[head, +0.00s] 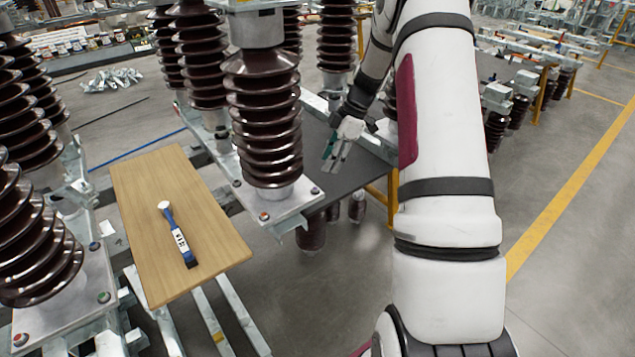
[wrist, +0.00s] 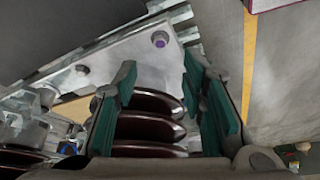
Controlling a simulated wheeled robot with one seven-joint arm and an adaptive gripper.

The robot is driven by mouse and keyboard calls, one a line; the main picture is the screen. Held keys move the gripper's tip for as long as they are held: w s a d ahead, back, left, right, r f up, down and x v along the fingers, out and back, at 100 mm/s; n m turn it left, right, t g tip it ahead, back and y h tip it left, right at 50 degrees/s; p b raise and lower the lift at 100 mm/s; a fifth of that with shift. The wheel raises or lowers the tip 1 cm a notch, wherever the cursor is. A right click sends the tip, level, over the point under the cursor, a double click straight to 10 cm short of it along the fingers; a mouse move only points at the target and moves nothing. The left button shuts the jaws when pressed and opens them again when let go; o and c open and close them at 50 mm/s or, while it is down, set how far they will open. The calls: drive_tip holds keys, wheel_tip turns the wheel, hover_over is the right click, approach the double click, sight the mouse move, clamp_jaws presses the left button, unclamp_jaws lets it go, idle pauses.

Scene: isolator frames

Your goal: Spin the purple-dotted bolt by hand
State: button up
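In the wrist view, a bolt with a purple dot (wrist: 160,40) stands near the corner of a pale metal base plate (wrist: 130,52). A second bolt (wrist: 82,70) sits further left on the plate; its dot colour is hard to tell. My gripper (wrist: 161,75) is open, with green-padded fingers to either side and nothing between them touching. The purple-dotted bolt appears beyond the fingertips, between them in the picture and apart from them. In the head view my gripper (head: 338,150) hangs behind the front brown insulator (head: 264,120). I cannot pick out the purple dot there.
Ribbed brown insulators crowd the left and centre; their discs also show below the fingers in the wrist view (wrist: 148,127). A wooden board (head: 150,190) at left carries a blue-handled tool (head: 178,235). A dark grey surface (head: 350,170) lies under my gripper. Open floor (head: 570,200) lies right.

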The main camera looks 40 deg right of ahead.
sight(315, 189)
drive_tip(key=x, duration=0.8)
drive_tip(key=shift+f+p, duration=0.35)
drive_tip(key=shift+f, duration=0.05)
drive_tip(key=shift+c, duration=0.4)
drive_tip(key=shift+a, duration=0.1)
clamp_jaws()
